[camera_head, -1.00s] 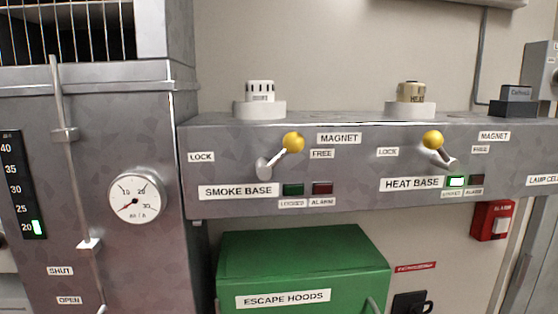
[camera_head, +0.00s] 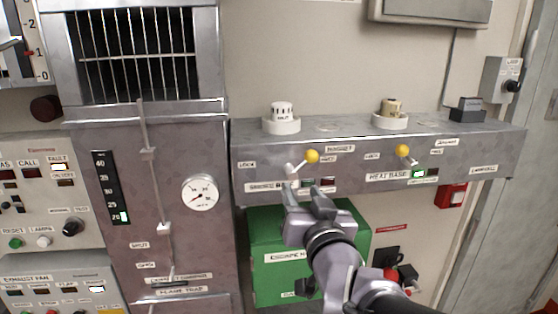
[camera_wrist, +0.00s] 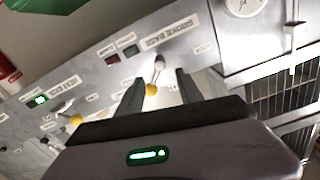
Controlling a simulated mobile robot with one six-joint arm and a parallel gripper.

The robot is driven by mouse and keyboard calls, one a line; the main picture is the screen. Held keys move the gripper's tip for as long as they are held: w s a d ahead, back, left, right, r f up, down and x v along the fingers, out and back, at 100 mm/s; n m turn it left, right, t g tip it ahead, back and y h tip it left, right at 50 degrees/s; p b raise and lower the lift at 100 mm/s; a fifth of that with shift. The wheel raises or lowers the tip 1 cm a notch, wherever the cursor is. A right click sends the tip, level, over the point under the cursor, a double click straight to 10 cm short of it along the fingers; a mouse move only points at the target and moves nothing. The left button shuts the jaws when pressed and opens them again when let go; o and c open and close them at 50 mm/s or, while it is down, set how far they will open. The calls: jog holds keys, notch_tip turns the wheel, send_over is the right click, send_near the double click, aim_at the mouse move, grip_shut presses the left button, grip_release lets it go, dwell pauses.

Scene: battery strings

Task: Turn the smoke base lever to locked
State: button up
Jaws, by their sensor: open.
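The smoke base lever is a pale lever with a yellow ball knob (camera_head: 312,156). In the head view it leans up and right from its pivot, toward the FREE label and away from the LOCK label. My gripper (camera_head: 305,192) is in front of and just below this lever, its fingers pointing up at the panel. In the wrist view, which is turned nearly upside down, the lever's yellow knob (camera_wrist: 152,89) shows between the two spread fingers of my gripper (camera_wrist: 159,82). The gripper is open and empty; I cannot tell whether a finger touches the lever.
The heat base lever (camera_head: 402,150) stands to the right, leaning left, with a lit green lamp (camera_head: 418,174). The smoke base lamps look dark. A green escape hood box (camera_head: 265,235) lies below the panel. A round gauge (camera_head: 200,193) is at left.

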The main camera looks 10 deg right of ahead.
aim_at(293, 174)
jog(key=w+p, duration=0.1)
jog(key=w, duration=0.8)
jog(key=shift+w, duration=0.35)
jog(key=shift+c, duration=0.4)
grip_shut()
jog(key=shift+r, duration=0.3)
